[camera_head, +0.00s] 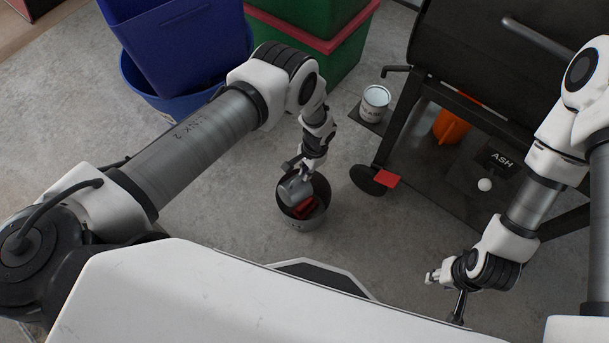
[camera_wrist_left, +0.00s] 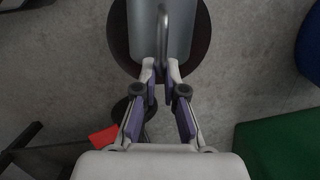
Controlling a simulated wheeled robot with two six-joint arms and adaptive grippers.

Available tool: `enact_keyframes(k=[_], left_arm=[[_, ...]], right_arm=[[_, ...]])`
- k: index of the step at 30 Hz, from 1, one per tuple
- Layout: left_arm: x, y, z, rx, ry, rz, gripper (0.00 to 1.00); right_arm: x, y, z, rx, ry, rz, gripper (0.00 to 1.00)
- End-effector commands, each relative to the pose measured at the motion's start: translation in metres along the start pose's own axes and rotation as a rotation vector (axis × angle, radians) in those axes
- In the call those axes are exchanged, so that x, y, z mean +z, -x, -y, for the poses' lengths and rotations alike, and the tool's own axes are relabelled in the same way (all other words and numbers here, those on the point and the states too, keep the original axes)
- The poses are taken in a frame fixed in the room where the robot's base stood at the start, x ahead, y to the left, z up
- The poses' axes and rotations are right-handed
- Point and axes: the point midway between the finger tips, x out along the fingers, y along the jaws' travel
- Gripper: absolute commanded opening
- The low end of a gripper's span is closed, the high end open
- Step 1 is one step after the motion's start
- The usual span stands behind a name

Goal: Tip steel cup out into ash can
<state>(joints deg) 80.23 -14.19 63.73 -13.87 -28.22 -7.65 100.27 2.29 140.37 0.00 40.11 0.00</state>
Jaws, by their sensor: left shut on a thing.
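Red pieces (camera_head: 306,207) show inside that can. My left gripper (camera_head: 304,170) is shut on the cup's handle; the left wrist view shows its fingers (camera_wrist_left: 162,73) pinching the handle (camera_wrist_left: 163,40), with the cup (camera_wrist_left: 150,30) over the can's dark round opening (camera_wrist_left: 117,35). The can's marking is too small to read. The cup's inside is hidden. My right gripper (camera_head: 436,277) is at the lower right, away from the cup; its jaws are unclear.
A black grill (camera_head: 490,60) stands at the right. On its lower shelf are an orange object (camera_head: 452,125), a dark item lettered ASH (camera_head: 502,160) and a white ball (camera_head: 485,184). A white tin (camera_head: 375,102) sits on its side shelf. Blue (camera_head: 185,45) and green bins (camera_head: 335,60) stand behind.

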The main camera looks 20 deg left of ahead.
Motion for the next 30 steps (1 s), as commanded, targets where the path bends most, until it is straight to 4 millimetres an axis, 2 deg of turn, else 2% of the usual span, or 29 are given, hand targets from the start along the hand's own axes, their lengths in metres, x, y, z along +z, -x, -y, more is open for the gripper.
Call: enact_keyframes(k=[1,18,24,30], left_arm=[[-0.003,-0.004,0.000,0.000,0.000,0.009,0.00],[-0.016,-0.003,0.001,0.003,-0.001,0.119,0.00],[-0.019,-0.001,0.000,0.005,-0.002,0.147,0.00],[-0.018,0.002,0.000,0.006,-0.001,0.157,0.00]], right_arm=[[0.000,-0.009,0.000,0.000,0.000,0.000,0.36],[0.000,-0.056,0.000,0.000,0.000,0.000,0.36],[0.000,-0.066,-0.001,0.000,0.000,0.000,0.36],[0.000,-0.067,-0.001,0.000,0.000,0.000,0.36]])
